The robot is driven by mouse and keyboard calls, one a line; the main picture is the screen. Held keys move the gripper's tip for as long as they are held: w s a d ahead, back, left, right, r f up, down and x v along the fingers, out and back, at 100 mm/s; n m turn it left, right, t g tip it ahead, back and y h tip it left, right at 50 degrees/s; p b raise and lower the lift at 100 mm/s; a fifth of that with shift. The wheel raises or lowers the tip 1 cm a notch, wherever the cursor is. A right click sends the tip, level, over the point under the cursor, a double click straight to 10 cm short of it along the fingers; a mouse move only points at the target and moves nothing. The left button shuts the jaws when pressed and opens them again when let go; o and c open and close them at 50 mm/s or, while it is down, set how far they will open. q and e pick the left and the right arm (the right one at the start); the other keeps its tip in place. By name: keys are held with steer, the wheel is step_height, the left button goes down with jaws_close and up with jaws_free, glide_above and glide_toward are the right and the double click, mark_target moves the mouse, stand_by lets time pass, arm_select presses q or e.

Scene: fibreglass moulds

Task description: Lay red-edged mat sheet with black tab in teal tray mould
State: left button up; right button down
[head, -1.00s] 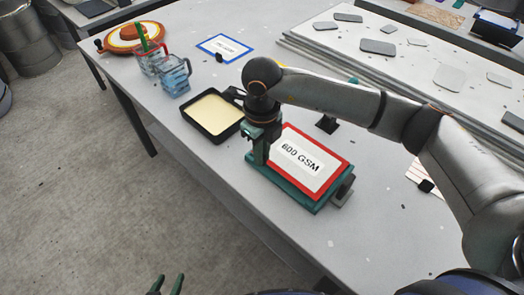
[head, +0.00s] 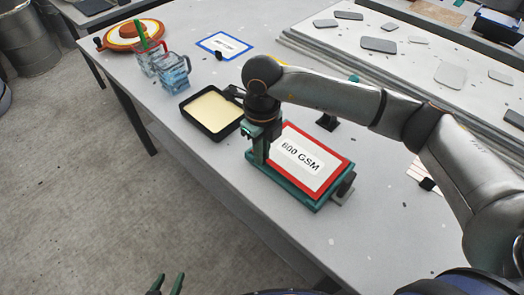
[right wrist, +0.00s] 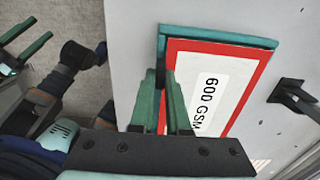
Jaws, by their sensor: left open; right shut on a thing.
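The red-edged mat sheet (head: 277,149), labelled 600 GSM, lies flat over the teal tray mould (head: 290,197), with the mould's rim showing along its near side. It also shows in the right wrist view (right wrist: 250,92), with the teal rim (right wrist: 220,36) around it. My right gripper (head: 257,158) is shut on the sheet at its left end, by the mould's edge. The black tab is not clearly visible; the fingers may hide it. My left gripper (head: 167,284) is open and empty, low in the head view, away from the table.
A black tray of cream material (head: 212,110) stands left of the mould. A blue-edged sheet (head: 224,46) and jugs (head: 174,75) are further back. A dark clamp-like block (head: 346,184) is at the mould's right end; a black stand (head: 327,121) is behind it.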

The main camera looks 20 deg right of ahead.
steer(key=shift+f+b, duration=0.25)
steer(key=shift+b, duration=0.1)
stand_by(0.3)
steer(key=shift+f+b, duration=0.35)
steer(key=shift+f, duration=0.05)
steer(key=shift+f, duration=0.1)
stand_by(0.4)
steer(key=c, duration=0.8)
jaws_free()
